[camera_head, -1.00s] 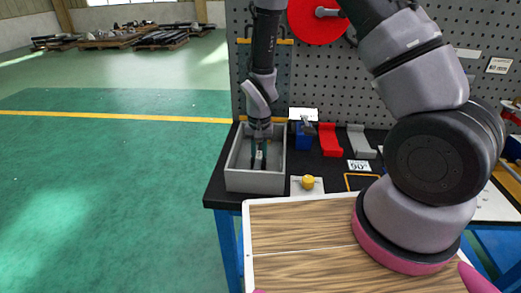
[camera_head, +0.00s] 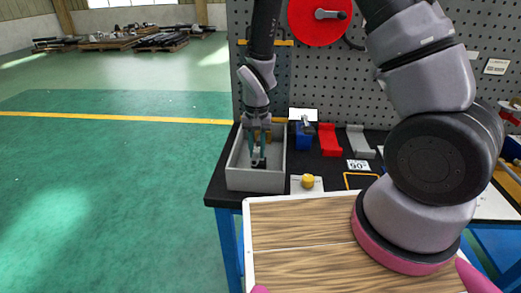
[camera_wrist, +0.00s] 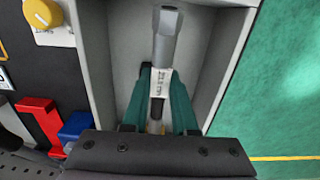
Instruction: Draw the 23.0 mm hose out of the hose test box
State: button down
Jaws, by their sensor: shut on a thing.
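The hose test box (camera_head: 256,181) is an open grey box at the near left corner of the bench. My gripper (camera_head: 258,153) reaches down into it with two teal fingers. In the wrist view, my gripper (camera_wrist: 161,85) is shut on a grey piece with a hexagonal end, which I take to be the hose (camera_wrist: 166,45). It has a white label with small print that I cannot read surely. In the head view a dark piece (camera_head: 259,162) shows at the fingertips, low in the box. The lower part of the hose is hidden by my gripper.
A yellow knob (camera_head: 308,181) on a pale plate stands just right of the box. Blue (camera_head: 304,137), red (camera_head: 329,139) and grey (camera_head: 360,141) holders stand behind it. A pegboard (camera_head: 420,85) rises at the back. Open floor lies left.

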aim_at(259, 148)
jog(key=shift+w+d+r, duration=0.1)
jog(key=shift+w+d, duration=0.05)
jog(key=shift+w, duration=0.3)
jog(key=shift+w+d+r, duration=0.15)
jog(key=shift+r, duration=1.4)
